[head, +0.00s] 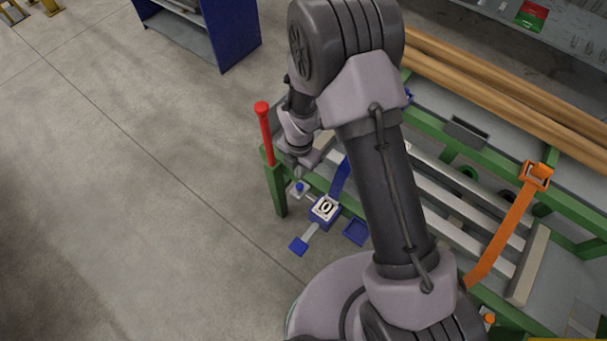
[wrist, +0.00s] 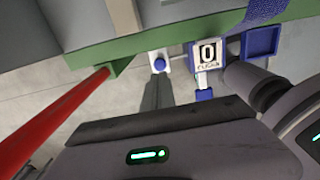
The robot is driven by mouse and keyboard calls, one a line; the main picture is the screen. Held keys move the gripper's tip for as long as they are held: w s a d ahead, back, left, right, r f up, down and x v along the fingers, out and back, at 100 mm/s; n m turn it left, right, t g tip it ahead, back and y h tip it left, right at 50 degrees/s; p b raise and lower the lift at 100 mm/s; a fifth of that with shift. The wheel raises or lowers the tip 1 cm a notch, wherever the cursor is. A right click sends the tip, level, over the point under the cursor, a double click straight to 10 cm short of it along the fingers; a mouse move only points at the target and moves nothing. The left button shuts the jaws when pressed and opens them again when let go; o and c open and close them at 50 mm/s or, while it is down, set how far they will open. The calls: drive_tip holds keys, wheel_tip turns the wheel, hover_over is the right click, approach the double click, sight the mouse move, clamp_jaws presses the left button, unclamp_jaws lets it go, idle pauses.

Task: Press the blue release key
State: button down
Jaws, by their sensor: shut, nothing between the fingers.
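The blue release key (head: 299,187) looks like a small round blue button on a white plate at the green table's near left corner. It also shows in the wrist view (wrist: 159,64), just beyond my fingertips. My gripper (head: 297,174) is shut and empty, its fingers together and pointing at the key. In the wrist view the dark fingers (wrist: 158,82) end just short of the button in the picture. I cannot tell whether they touch it. A blue box with a white label marked "0" (head: 325,208) is fixed right of the key.
A red post (head: 264,130) stands left of the key. A blue lever pad (head: 298,246) and a blue tray (head: 355,231) stick out by the box. A blue strap (wrist: 266,9) runs above it. An orange strap (head: 502,237) crosses the table. Floor at left is clear.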

wheel_tip(320, 180, up, 5)
drive_tip(key=shift+w+a+r+p, duration=0.1)
drive_tip(key=shift+a+r+p, duration=0.1)
drive_tip(key=shift+p, duration=0.55)
drive_tip(key=shift+r, duration=0.1)
drive_tip(key=s+d+r+m+t+y, duration=0.15)
drive_tip(key=d+r+m, duration=0.25)
drive_tip(key=r+m, duration=0.55)
drive_tip(key=s+d+r+m+t, duration=0.1)
drive_tip(key=s+d+r+m, duration=0.15)
drive_tip(key=r+m, duration=0.7)
drive_tip(key=s+d+r+m+t, duration=0.3)
drive_tip(key=s+d+r+m, duration=0.1)
drive_tip(key=s+r+m, duration=0.9)
drive_tip(key=shift+s+d+r+m, duration=0.15)
drive_tip(key=shift+s+r+m, duration=0.25)
drive_tip(key=shift+s, duration=0.15)
drive_tip(key=shift+y, duration=0.25)
drive_tip(key=shift+d, duration=0.1)
